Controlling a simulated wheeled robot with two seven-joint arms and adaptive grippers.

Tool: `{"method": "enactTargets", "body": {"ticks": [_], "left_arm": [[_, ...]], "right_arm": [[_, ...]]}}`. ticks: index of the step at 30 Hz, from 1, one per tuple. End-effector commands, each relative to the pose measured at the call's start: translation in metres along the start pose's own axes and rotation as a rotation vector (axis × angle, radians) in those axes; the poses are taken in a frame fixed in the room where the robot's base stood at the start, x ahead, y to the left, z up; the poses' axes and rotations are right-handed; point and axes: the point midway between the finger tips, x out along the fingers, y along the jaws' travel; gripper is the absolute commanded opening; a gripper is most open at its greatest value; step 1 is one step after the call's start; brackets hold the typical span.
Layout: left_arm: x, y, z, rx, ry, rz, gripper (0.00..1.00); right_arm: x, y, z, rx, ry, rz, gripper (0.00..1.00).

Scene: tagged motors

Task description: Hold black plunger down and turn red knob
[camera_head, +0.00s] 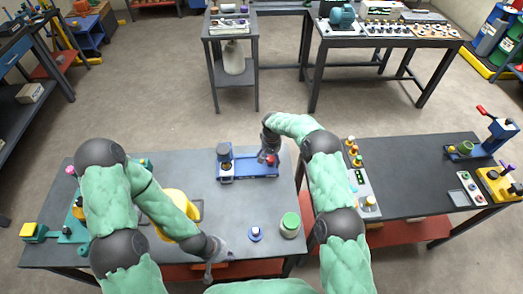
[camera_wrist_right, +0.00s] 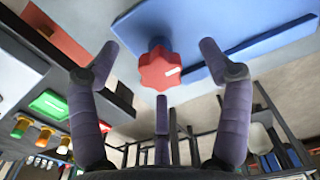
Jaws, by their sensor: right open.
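A blue fixture (camera_head: 250,168) lies on the grey table in front of me. A dark cylindrical part, which looks like the black plunger (camera_head: 224,149), stands upright at its left end. The red knob (camera_head: 271,159) is at its right end, partly hidden by my right gripper (camera_head: 267,150). In the right wrist view the lobed red knob (camera_wrist_right: 158,69) sits between the spread fingers of my right gripper (camera_wrist_right: 160,52), with gaps on both sides. My left gripper (camera_head: 213,264) is near the table's front edge, away from the fixture; its finger opening is unclear.
A green-topped canister (camera_head: 290,225) and a small blue-based item (camera_head: 255,234) stand front right on the table. A yellow object (camera_head: 180,213) sits behind my left arm. A control panel with coloured buttons (camera_head: 360,185) is right of my right arm. Table space between the fixture and canister is clear.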

Motion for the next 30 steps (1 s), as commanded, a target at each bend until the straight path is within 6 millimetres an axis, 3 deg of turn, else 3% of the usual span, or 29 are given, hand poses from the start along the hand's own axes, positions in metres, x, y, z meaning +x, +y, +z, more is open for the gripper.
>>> {"method": "enactTargets", "body": {"ticks": [5,11,16,23,30], "left_arm": [[0.007,0.01,-0.036,0.031,0.0,0.007,0.0],[0.009,0.032,-0.111,0.098,-0.015,0.002,0.0],[-0.005,0.054,-0.175,0.154,-0.027,-0.025,0.0],[-0.045,0.085,-0.255,0.214,-0.036,-0.094,0.0],[-0.113,0.121,-0.324,0.243,-0.026,-0.193,0.0]], "right_arm": [[0.0,0.0,0.0,0.0,0.0,0.0,0.78],[0.0,0.0,0.0,0.0,0.0,0.0,0.78],[0.0,0.0,0.0,0.0,0.0,0.0,0.78],[0.0,0.0,0.0,0.0,0.0,0.0,0.78],[0.0,0.0,0.0,0.0,0.0,0.0,0.78]]}}
